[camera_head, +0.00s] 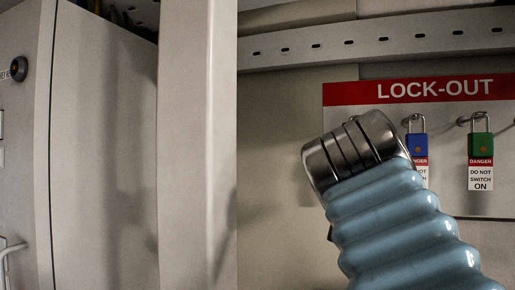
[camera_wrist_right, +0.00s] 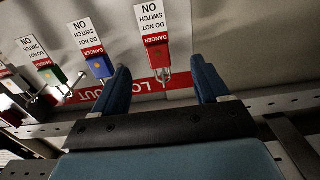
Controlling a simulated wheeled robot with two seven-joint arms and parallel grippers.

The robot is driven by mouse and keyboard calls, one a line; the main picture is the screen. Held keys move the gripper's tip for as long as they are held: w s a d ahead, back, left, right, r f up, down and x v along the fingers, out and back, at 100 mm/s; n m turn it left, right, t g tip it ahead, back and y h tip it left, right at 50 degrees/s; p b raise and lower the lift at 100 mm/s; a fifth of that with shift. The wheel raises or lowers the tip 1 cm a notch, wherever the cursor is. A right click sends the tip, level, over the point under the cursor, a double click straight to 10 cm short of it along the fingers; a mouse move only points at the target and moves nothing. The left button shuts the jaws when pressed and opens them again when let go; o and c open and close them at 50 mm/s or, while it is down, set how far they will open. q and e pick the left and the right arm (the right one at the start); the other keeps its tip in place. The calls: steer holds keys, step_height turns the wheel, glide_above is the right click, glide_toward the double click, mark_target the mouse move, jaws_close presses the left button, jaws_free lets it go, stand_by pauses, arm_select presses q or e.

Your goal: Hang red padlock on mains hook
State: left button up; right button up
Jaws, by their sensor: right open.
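The red padlock (camera_wrist_right: 154,52) with its white DO NOT SWITCH ON tag hangs on the lock-out board (camera_wrist_right: 152,86) in the right wrist view, which is upside down. My right gripper (camera_wrist_right: 163,84) is open. Its two dark blue fingers stand apart on either side of the padlock's shackle, with visible gaps. In the head view my right arm covers the red padlock's place, and the gripper itself is hidden. I cannot make out a mains hook in either view. My left gripper is in neither view.
A blue padlock (camera_head: 417,145) and a green padlock (camera_head: 481,147) hang beside the arm on the LOCK-OUT board (camera_head: 350,95). A slotted rail (camera_head: 370,40) runs above. A tall upright post (camera_head: 197,150) and a cabinet panel with a dark knob (camera_head: 18,68) stand at the left.

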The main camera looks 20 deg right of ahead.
steer(key=p+x, duration=0.2)
steer(key=x, duration=1)
steer(key=shift+d+p, duration=0.35)
steer(key=shift+d, duration=0.05)
steer(key=shift+r, duration=0.1)
steer(key=c, duration=1.2)
steer(key=shift+r, duration=0.2)
